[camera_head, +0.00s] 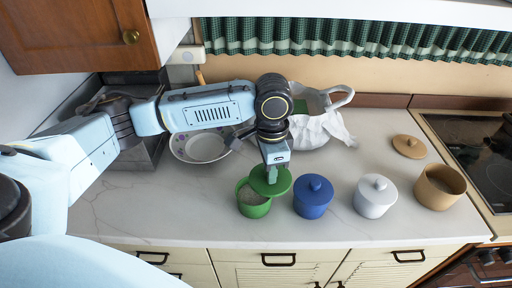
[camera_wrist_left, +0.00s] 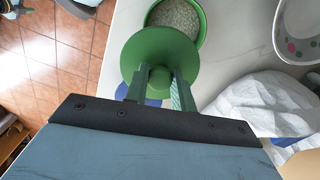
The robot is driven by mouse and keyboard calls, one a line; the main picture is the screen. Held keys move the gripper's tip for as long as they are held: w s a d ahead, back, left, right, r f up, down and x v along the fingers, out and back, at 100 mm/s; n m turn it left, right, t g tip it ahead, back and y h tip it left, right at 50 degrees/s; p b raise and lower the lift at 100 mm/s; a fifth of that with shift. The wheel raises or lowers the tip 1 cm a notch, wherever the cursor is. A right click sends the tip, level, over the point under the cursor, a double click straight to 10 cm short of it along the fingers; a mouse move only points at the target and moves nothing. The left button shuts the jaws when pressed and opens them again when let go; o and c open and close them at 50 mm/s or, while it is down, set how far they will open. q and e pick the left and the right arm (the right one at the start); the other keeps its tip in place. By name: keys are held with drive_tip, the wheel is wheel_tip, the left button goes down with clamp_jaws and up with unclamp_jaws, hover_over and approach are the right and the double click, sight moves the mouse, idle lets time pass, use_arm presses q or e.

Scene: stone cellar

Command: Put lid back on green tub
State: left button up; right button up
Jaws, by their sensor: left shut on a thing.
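The green tub (camera_head: 254,207) stands on the counter, uncovered on its left side, with pale grainy contents. It also shows in the left wrist view (camera_wrist_left: 202,22). My left gripper (camera_head: 273,172) points down and is shut on the green lid (camera_head: 281,187). The lid is above the tub and off to its right, covering part of the opening; in the left wrist view the lid (camera_wrist_left: 150,53) overlaps the tub's rim. I cannot tell whether lid and tub touch. My right gripper is not in view.
A blue lidded tub (camera_head: 313,200) stands close on the right, then a white lidded tub (camera_head: 374,198) and an open tan tub (camera_head: 438,187). The tan lid (camera_head: 408,146) lies behind. A bowl (camera_head: 200,148) and crumpled white bag (camera_head: 318,130) are behind. The front counter is clear.

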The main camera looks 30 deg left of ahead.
sight(254, 175)
use_arm(q)
drive_tip(key=a+m+p, duration=0.1)
drive_tip(key=m+p, duration=0.1)
drive_tip(key=m, duration=0.2)
drive_tip(key=r+m+p, duration=0.1)
drive_tip(key=m+p, duration=0.2)
drive_tip(key=m, duration=0.2)
drive_tip(key=s+a+r+m+p, duration=0.1)
drive_tip(key=m+p, duration=0.2)
drive_tip(key=m, duration=0.2)
drive_tip(key=shift+a, duration=0.35)
drive_tip(key=m+p, duration=0.1)
drive_tip(key=m, duration=0.1)
drive_tip(key=m+p, duration=0.1)
drive_tip(key=m, duration=0.1)
drive_tip(key=shift+s+a, duration=0.2)
drive_tip(key=shift+a, duration=0.15)
drive_tip(key=shift+m, duration=0.3)
wheel_tip(254, 175, down, 4)
drive_tip(key=b, duration=0.5)
drive_tip(key=shift+f+b, duration=0.25)
drive_tip(key=shift+b, duration=0.05)
drive_tip(key=shift+f, duration=0.95)
drive_tip(key=shift+a+p, duration=0.1)
drive_tip(key=shift+p, duration=0.7)
drive_tip(key=shift+f+p, duration=0.2)
drive_tip(key=shift+p, duration=0.55)
drive_tip(key=o, duration=1.5)
